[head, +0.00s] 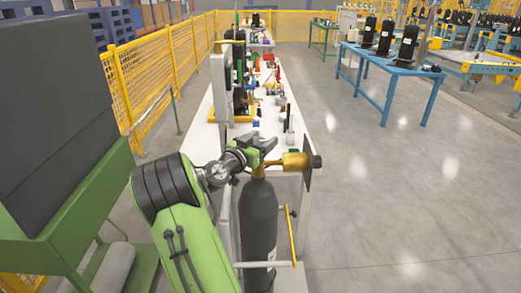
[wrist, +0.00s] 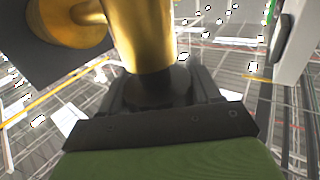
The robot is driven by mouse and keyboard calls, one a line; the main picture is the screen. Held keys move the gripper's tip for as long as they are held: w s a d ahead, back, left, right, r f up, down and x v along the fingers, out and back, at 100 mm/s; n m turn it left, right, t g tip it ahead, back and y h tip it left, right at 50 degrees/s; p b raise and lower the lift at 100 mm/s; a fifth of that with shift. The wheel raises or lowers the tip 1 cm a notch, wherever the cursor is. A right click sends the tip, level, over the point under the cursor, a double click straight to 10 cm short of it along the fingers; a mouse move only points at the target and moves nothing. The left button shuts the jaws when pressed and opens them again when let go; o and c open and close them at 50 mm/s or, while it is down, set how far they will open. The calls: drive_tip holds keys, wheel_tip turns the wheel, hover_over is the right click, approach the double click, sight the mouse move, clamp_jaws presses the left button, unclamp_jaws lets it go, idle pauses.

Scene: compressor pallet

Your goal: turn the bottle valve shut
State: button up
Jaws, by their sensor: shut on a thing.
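A dark grey gas bottle (head: 259,222) stands upright at the near end of the white bench. Its brass valve (head: 296,161) sits on top, with a side outlet pointing right. In the wrist view the brass valve body (wrist: 142,35) fills the top middle. My gripper (head: 264,145) reaches in from the left at the valve's height. In the wrist view its two dark fingers are shut on the black valve knob (wrist: 162,90) at the end of the brass body. The knob is mostly hidden by the gripper in the head view.
A white bench (head: 205,137) with tools and small parts runs away behind the bottle. A dark plate (head: 308,180) hangs at the valve outlet. A green-framed cabinet (head: 50,190) stands close on the left. Open floor (head: 400,190) lies to the right, before a blue table (head: 385,72).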

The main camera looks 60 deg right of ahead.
drive_tip(key=shift+s+m+g+y, duration=0.15)
drive_tip(key=shift+m+g+y, duration=0.25)
drive_tip(key=shift+m+g, duration=0.85)
drive_tip(key=shift+n+g, duration=0.25)
drive_tip(key=o, duration=1)
drive_tip(key=shift+c, duration=0.2)
drive_tip(key=shift+a, duration=0.15)
drive_tip(key=v, duration=1.5)
drive_tip(key=shift+a, duration=0.3)
